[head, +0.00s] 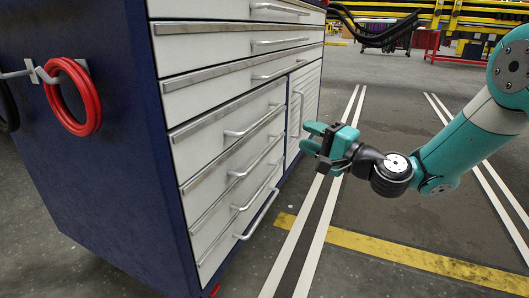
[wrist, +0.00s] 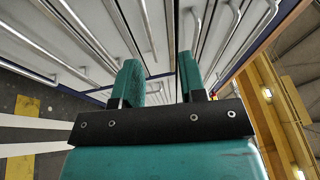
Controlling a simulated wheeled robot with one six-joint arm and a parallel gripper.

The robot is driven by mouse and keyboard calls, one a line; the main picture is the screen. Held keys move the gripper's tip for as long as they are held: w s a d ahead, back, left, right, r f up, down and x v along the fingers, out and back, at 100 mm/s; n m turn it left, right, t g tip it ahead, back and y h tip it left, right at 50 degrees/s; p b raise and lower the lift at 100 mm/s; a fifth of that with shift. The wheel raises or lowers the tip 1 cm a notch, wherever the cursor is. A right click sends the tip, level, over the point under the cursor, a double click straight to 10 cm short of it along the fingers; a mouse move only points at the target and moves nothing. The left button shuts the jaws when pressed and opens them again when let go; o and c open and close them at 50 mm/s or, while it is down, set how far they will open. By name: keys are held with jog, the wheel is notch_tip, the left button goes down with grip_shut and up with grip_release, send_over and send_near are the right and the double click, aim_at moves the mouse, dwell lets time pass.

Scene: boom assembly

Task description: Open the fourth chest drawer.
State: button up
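The dark blue chest (head: 115,150) has a white front with several drawers, all looking shut. Counting down from the topmost drawer in view, the fourth drawer (head: 205,135) is the first of the narrower left stack. Its bar handle (head: 250,128) sits near its right end. My teal gripper (head: 313,137) is right of that handle in the head view, apart from it, near the side door. In the wrist view its two fingers (wrist: 160,78) are spread with a gap and nothing between them. The chest front with its long rods and handles shows beyond them; which handle is which is unclear.
A red hose coil (head: 75,97) hangs on the chest's left side. Open floor with white and yellow lines (head: 400,252) lies right of the chest. Yellow racks (head: 460,15) stand far back.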

notch_tip(320, 180, down, 4)
jog(key=w+d+m+t+b, duration=0.1)
jog(key=w+m, duration=0.1)
jog(key=p, duration=0.3)
send_near(266, 118)
jog(key=x, duration=0.9)
jog(key=shift+w+a+t+h, duration=0.3)
jog(key=shift+w+a+h, duration=0.1)
jog(key=shift+w+a, duration=0.2)
grip_shut()
